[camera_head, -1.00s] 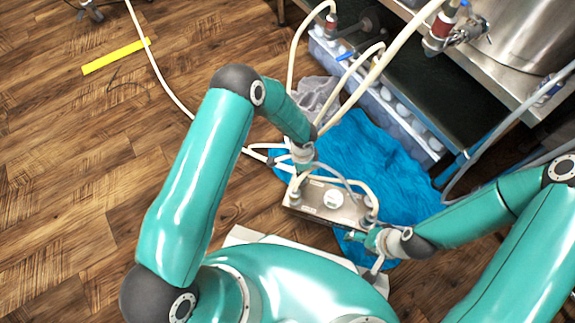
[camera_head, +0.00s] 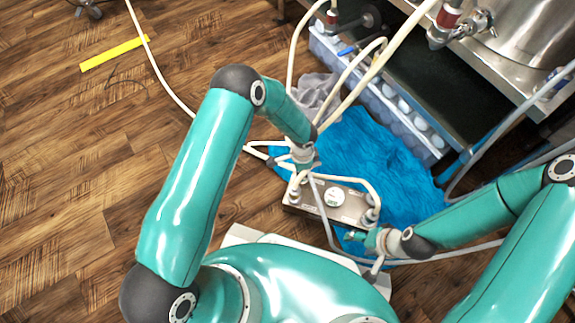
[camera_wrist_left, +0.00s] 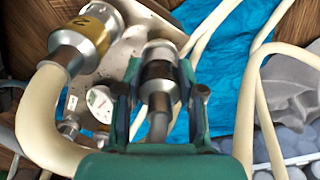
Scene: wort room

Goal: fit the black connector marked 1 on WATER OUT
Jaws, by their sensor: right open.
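A metal box (camera_head: 350,209) with a round white dial (camera_head: 334,197) stands on the floor between my arms. My left gripper (camera_head: 302,160) is above its left end. In the left wrist view, my left gripper (camera_wrist_left: 160,95) is shut on a black connector (camera_wrist_left: 159,72) with a grey hose end. The connector's far end points at the box; I cannot tell whether it touches a port. Its number and the WATER OUT label are not legible. A connector with a yellow band marked 2 (camera_wrist_left: 85,42) sits beside it. My right gripper (camera_head: 366,241) is open near the box's right front.
A blue cloth (camera_head: 375,155) lies behind the box, with a grey cloth (camera_head: 314,90) farther back. Cream hoses (camera_head: 370,72) and a grey hose (camera_head: 450,251) run around the box. A crate (camera_head: 385,100) and a steel bench edge (camera_head: 500,80) border the right.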

